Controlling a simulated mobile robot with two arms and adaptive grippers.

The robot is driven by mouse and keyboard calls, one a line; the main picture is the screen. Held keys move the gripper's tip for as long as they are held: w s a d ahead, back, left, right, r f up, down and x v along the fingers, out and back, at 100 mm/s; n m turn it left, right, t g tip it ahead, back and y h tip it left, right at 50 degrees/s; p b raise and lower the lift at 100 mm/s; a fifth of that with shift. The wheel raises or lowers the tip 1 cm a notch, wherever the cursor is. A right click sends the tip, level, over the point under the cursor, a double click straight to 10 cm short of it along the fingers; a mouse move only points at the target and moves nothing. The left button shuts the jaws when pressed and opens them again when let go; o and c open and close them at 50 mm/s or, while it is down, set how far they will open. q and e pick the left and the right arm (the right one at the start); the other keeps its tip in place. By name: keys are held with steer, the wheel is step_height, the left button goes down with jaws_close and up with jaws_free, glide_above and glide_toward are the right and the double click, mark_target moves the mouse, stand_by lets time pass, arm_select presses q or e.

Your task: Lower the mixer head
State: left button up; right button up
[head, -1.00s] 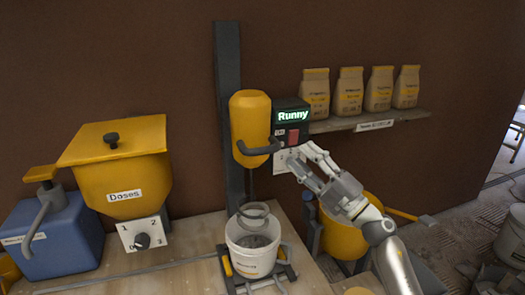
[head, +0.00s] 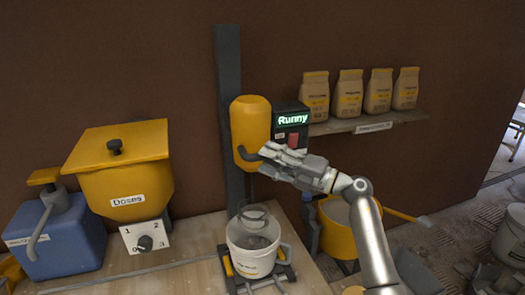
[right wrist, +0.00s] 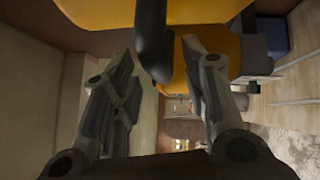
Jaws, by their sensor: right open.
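The mixer head (head: 250,122) is a yellow rounded housing on a dark upright column (head: 229,75). Its dark curved handle (head: 246,155) is at its lower front. A whisk (head: 254,215) hangs below it, its lower end inside a white bucket (head: 252,262). My right gripper (head: 264,158) is open at the handle's right side, partly covering it. In the right wrist view the dark handle (right wrist: 152,40) comes down between the open fingers, with the yellow housing (right wrist: 215,50) behind. I cannot tell whether the fingers touch it. My left gripper is not in view.
A control box (head: 291,118) reading "Runny" with a red switch sits right of the mixer head. A yellow hopper (head: 120,170) and a blue container (head: 55,235) stand left. Several bags sit on a shelf (head: 370,122). A yellow bucket (head: 340,236) stands below right.

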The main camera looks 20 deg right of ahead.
steer(key=shift+x, duration=1.3)
jaws_close()
